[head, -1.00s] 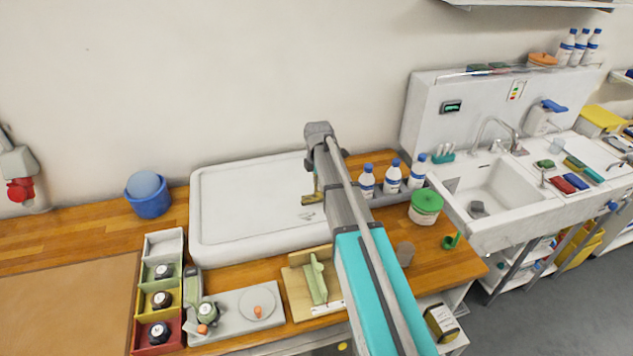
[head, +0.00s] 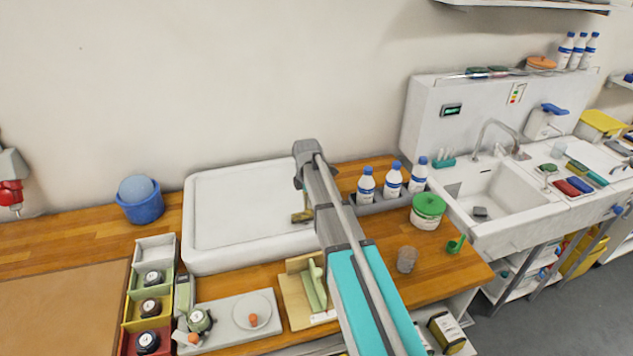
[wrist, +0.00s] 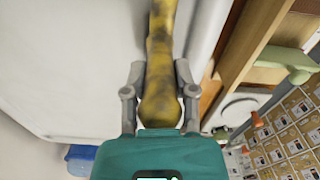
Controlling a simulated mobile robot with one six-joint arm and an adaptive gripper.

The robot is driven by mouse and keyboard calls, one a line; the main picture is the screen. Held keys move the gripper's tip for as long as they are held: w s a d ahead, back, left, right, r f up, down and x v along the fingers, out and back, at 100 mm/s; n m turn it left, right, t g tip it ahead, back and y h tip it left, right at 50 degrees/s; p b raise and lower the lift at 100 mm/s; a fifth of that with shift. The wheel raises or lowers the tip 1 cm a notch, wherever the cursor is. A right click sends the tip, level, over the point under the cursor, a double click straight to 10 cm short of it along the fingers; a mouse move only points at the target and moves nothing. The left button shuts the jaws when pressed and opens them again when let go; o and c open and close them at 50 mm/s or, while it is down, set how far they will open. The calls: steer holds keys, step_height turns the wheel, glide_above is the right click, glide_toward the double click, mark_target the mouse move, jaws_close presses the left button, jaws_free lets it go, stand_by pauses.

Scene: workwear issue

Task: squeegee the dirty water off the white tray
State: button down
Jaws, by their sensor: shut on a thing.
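The white tray (head: 235,215) is a large shallow basin on the wooden counter; it also fills the left of the wrist view (wrist: 65,60). My gripper (wrist: 159,78) is shut on a yellow handle with dark mottling (wrist: 161,40), which I take as the squeegee. In the head view a yellow-brown part of it (head: 302,215) shows low over the right side of the tray; I cannot tell whether it touches. My arm hides the gripper and part of the tray's right edge there. I cannot make out dirty water on the visible tray floor.
Blue-capped bottles (head: 366,184) stand in a grey holder right of the tray, near a green-lidded tub (head: 427,211) and a clear cup (head: 407,260). A wooden stand with a pale green item (head: 314,286) is in front. A blue bucket (head: 141,208) stands left.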

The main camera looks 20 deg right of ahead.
steer(key=a, duration=0.4)
steer(key=shift+a, duration=0.15)
steer(key=shift+d, duration=2.7)
steer(key=shift+w+d, duration=0.1)
steer(key=shift+d, duration=0.8)
steer(key=shift+r+p, duration=0.6)
steer(key=shift+p, duration=0.05)
step_height(320, 180, up, 6)
steer(key=p, duration=0.6)
steer(key=shift+f+b, duration=2.9)
steer(key=shift+b, duration=0.05)
steer(key=shift+f+b, duration=1)
